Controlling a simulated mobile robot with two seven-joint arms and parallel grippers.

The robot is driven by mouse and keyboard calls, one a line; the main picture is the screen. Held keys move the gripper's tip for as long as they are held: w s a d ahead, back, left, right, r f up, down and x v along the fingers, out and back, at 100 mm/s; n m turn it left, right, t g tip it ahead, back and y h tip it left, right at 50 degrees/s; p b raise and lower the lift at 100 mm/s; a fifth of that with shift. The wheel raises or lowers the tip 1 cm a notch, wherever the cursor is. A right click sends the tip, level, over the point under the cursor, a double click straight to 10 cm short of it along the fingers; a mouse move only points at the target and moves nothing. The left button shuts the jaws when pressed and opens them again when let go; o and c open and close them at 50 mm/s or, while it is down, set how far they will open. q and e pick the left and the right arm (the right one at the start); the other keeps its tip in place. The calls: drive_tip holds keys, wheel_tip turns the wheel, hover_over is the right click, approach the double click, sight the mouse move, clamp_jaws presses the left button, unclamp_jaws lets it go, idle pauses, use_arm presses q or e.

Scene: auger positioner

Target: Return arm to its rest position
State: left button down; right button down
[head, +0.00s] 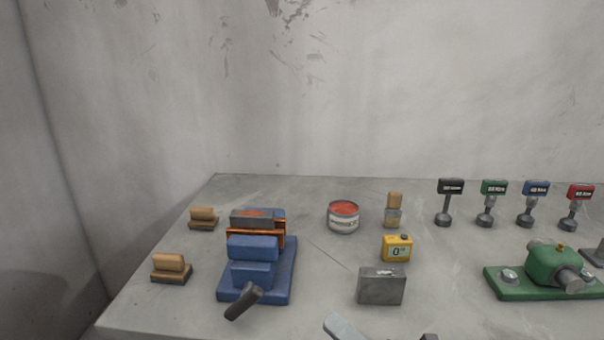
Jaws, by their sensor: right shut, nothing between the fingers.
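Only a small part of my right gripper (345,328) shows, at the bottom edge right of centre, in front of the grey metal block. It is shut and nothing shows in it; most of it and its arm are cut off by the frame. My left gripper is out of view. A grey workbench (440,290) carries the tools. A blue vise (253,270) with a dark handle stands left of centre. A grey block with a reddish top (254,219) sits at its orange jaws (270,236). A green device (553,265) on a green base stands at the right.
A grey metal block (382,286), a yellow digital gauge (397,248), an open can of red paste (344,217) and an upright brush (393,211) stand mid-bench. Two wooden-backed brushes (172,268) lie left. Several labelled tools (489,204) stand back right. A wall (330,100) closes the back.

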drive_tip(key=s+d+f+m+t+h, duration=0.1)
drive_tip(key=s+d+f+m+h, duration=0.1)
drive_tip(key=d+f+m+h, duration=0.6)
drive_tip(key=s+d+f+m+h, duration=0.25)
drive_tip(key=f+m, duration=0.45)
drive_tip(key=m, duration=0.4)
drive_tip(key=s+d+f+m+g+h, duration=0.3)
drive_tip(key=s+d+f+m+g, duration=0.1)
drive_tip(key=s+f+m, duration=0.5)
drive_tip(key=shift+s+f+m+g+h, duration=0.4)
drive_tip(key=shift+s+f, duration=0.25)
drive_tip(key=shift+s, duration=0.15)
